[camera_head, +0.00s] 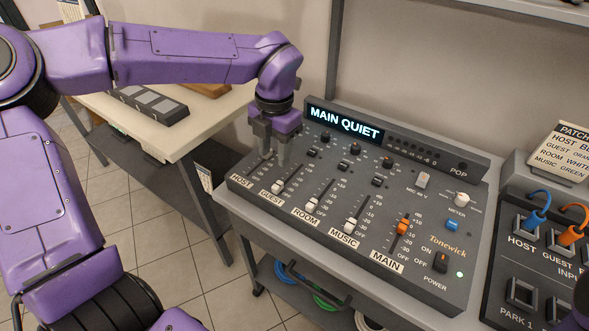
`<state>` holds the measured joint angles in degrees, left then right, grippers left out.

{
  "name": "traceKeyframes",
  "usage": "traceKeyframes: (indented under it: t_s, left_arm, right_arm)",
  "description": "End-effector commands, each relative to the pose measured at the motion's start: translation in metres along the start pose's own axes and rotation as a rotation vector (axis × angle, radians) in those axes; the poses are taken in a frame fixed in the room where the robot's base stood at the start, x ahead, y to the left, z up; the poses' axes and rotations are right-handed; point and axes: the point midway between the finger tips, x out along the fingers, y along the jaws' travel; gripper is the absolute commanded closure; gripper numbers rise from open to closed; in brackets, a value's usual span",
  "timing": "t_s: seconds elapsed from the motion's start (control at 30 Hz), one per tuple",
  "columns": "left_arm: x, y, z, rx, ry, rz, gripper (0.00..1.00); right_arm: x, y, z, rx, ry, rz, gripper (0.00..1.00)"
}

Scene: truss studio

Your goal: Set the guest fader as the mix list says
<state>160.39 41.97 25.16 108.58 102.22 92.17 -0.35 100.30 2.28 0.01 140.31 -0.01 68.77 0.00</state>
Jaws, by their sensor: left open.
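The grey mixer (330,232) stands on the desk, its screen (343,122) reading "MAIN QUIET". The white guest fader (277,187) sits low in its slot, near the OFF end, above the GUEST label (270,197). My left gripper (270,150) points down, open, over the upper part of the host and guest slots, up and left of the guest cap. I cannot tell how high it is above the panel. It hides the host fader's cap. No mix list is readable here.
The white room fader (312,204) and music fader (350,226) are low in their slots; the orange main fader (402,228) is higher. A patch card (560,152) and a patch panel (513,277) with plugged cables are at right. A pale table (205,112) stands at left.

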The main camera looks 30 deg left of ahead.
Motion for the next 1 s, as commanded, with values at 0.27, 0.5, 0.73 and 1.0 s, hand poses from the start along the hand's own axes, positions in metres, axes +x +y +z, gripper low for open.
traceKeyframes:
  t_s: [0.27,0.5,0.73,1.0]
  left_arm:
    - [0.021,-0.012,-0.001,-0.018,-0.008,-0.063,0.55]
    - [0.073,-0.015,0.002,-0.016,-0.007,-0.058,0.55]
    - [0.091,-0.014,0.002,-0.019,-0.011,-0.058,0.55]
    - [0.091,-0.014,0.001,-0.02,-0.011,-0.058,0.78]
  right_arm:
    - [0.001,0.001,0.001,-0.001,-0.003,0.002,0.57]
    - [0.001,0.0,0.001,0.0,-0.002,0.001,0.57]
    - [0.001,0.0,0.001,0.0,-0.002,0.001,0.57]
    - [0.001,0.0,0.001,0.0,-0.002,0.001,0.57]
